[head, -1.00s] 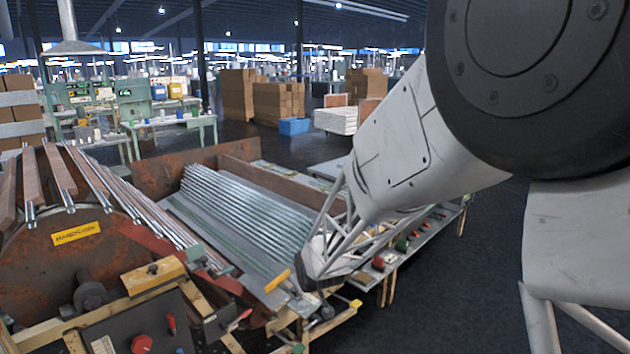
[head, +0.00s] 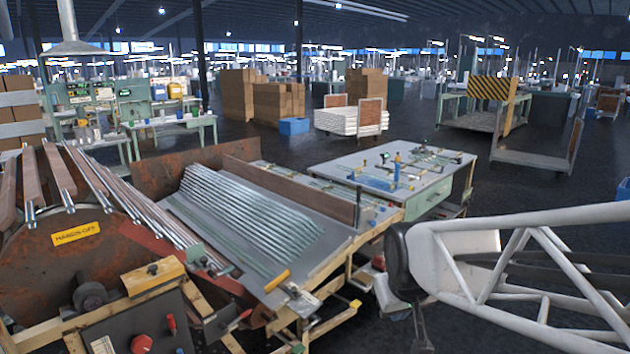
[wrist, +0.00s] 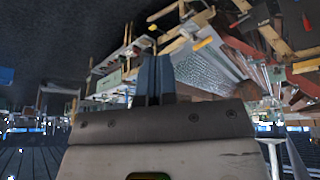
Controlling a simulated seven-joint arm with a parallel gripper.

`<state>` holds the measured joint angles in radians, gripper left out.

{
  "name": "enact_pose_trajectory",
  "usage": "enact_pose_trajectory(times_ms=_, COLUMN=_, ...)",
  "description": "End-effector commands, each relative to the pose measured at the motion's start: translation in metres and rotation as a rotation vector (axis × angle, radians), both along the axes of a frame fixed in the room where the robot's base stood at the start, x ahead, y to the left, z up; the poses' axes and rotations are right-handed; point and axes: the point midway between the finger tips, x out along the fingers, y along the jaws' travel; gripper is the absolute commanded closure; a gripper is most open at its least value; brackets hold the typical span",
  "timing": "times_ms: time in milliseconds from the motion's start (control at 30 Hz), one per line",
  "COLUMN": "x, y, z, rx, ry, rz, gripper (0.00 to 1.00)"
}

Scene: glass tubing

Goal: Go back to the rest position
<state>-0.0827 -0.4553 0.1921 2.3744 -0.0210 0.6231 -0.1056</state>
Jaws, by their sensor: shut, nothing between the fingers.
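In the wrist view my gripper (wrist: 154,78) shows as two blue-grey fingers side by side, shut, with nothing held between them. In the head view my white tubular arm (head: 540,255) reaches in from the right edge, over the dark floor. It is right of the tube bench and apart from it. A row of glass tubes (head: 250,210) lies on the sloping grey tray (head: 190,228); the tubes also show in the wrist view (wrist: 208,70), which is upside down.
A rusty drum machine (head: 90,265) with a yellow sign stands at the left. A grey-topped table (head: 345,165) with blue fixtures adjoins the tray's right side. Carts (head: 540,155) and cardboard stacks (head: 275,100) stand farther back. Dark floor (head: 490,190) is clear beyond the arm.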

Motion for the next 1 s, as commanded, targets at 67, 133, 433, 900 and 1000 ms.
enact_pose_trajectory(times_ms=67, x=-0.026, y=-0.009, z=0.006, rx=0.008, ry=0.026, rz=-0.039, gripper=1.0)
enact_pose_trajectory(times_ms=133, x=-0.048, y=-0.017, z=0.009, rx=0.013, ry=0.053, rz=-0.073, gripper=1.0)
enact_pose_trajectory(times_ms=433, x=-0.126, y=-0.035, z=0.015, rx=0.034, ry=0.15, rz=-0.188, gripper=1.0)
enact_pose_trajectory(times_ms=900, x=-0.145, y=-0.038, z=0.015, rx=0.039, ry=0.176, rz=-0.217, gripper=1.0)
enact_pose_trajectory(times_ms=1000, x=-0.145, y=-0.038, z=0.015, rx=0.039, ry=0.176, rz=-0.217, gripper=1.0)
